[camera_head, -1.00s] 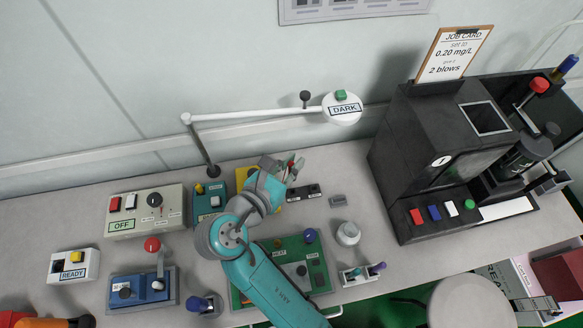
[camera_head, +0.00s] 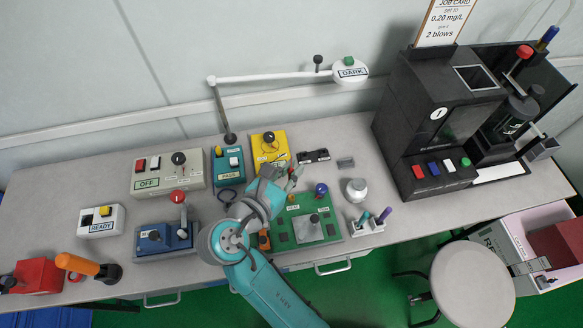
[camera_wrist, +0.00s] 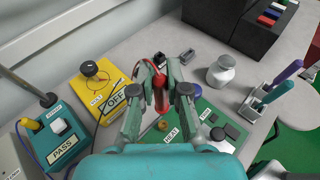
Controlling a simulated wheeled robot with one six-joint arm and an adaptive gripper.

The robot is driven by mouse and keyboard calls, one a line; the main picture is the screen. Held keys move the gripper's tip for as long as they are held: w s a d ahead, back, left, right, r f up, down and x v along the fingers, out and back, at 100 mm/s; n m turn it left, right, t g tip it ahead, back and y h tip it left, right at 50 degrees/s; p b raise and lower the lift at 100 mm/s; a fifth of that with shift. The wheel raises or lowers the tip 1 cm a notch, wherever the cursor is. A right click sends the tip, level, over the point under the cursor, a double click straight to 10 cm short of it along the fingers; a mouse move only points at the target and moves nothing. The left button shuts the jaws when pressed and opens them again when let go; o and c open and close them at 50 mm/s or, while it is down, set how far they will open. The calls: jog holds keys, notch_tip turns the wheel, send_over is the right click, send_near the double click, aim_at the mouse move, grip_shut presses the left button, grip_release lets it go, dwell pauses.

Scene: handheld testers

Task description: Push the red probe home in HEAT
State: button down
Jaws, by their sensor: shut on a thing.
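My gripper (camera_wrist: 158,78) is shut on the red probe (camera_wrist: 160,98), which stands roughly upright between the two fingers. A thin red lead loops from its top toward the left. The green board (camera_wrist: 212,118) lies below, with the HEAT label (camera_wrist: 172,133) and a brass-coloured socket (camera_wrist: 162,125) beside it. The probe's lower end shows just above the socket in the wrist view; whether it touches or enters it I cannot tell. In the head view my gripper (camera_head: 292,177) is over the back left part of the green board (camera_head: 330,229), and my arm hides its left side.
A yellow meter box (camera_wrist: 88,88) and a teal PASS box (camera_wrist: 45,130) stand left of the gripper. A blue knob (camera_head: 321,189) stands at the board's back edge. A white jar (camera_head: 356,190) and a pen holder (camera_head: 363,226) stand to the right.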

jog(key=shift+f, duration=2.25)
jog(key=shift+f, duration=1.25)
jog(key=c, duration=1.1)
grip_release()
jog(key=v, duration=0.7)
jog(key=shift+s, duration=0.2)
jog(key=shift+a, duration=0.15)
